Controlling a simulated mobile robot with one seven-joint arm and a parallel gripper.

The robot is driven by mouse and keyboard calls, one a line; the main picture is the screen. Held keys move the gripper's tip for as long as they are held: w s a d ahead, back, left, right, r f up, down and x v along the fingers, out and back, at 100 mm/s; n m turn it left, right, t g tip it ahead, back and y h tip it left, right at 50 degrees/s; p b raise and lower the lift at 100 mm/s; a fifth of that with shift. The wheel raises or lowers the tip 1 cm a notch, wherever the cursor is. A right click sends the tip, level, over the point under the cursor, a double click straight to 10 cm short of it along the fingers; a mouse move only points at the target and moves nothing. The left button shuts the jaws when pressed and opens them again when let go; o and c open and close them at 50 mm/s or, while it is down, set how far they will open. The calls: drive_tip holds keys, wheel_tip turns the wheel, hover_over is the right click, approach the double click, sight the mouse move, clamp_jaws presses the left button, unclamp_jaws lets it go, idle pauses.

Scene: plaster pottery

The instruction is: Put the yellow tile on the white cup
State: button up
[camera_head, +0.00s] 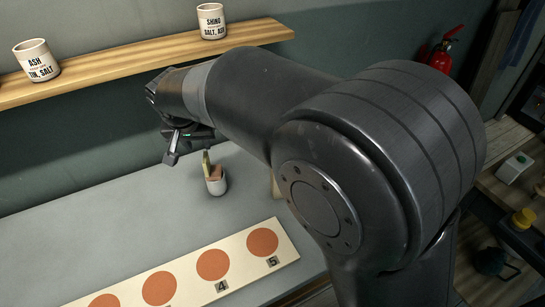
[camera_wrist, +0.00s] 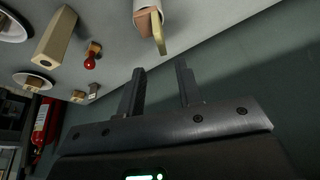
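A small white cup (camera_head: 218,187) stands on the grey table in the head view; its edge also shows at the top of the wrist view (camera_wrist: 141,4). A thin yellow tile (camera_head: 206,162) stands up at the cup's mouth, beside a terracotta piece (camera_head: 215,174). In the wrist view the yellow tile (camera_wrist: 158,32) sticks out past the cup's rim next to the terracotta piece (camera_wrist: 143,23). How far either sits inside the cup is hidden. My gripper (camera_head: 186,150) is above and left of the cup. Its fingers (camera_wrist: 161,78) are apart and empty, clear of the tile.
A pale board (camera_head: 192,246) with terracotta circles lies along the table's front. Two labelled cups, one left (camera_head: 37,62) and one right (camera_head: 211,21), stand on a wooden shelf (camera_head: 110,70). A wooden block (camera_wrist: 55,40) and red-ended tool (camera_wrist: 91,58) lie nearby. The table's left is clear.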

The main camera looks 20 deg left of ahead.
drive_tip(key=w+d+r+m, duration=0.1)
drive_tip(key=d+r, duration=0.3)
drive_tip(key=d, duration=1.1)
drive_tip(key=w+d+r+m, duration=0.2)
drive_tip(key=d+r, duration=0.2)
drive_tip(key=d, duration=1.1)
drive_tip(key=s+d+f, duration=0.1)
drive_tip(key=s+d, duration=0.6)
drive_tip(key=d, duration=0.3)
drive_tip(key=s+d+f+m+t+h, duration=0.1)
drive_tip(key=s+d, duration=0.6)
drive_tip(key=d, duration=0.2)
drive_tip(key=shift+s+d+f+m+t+h, duration=0.2)
drive_tip(key=shift+s+d+m+t+h, duration=0.1)
drive_tip(key=shift+s+d, duration=0.1)
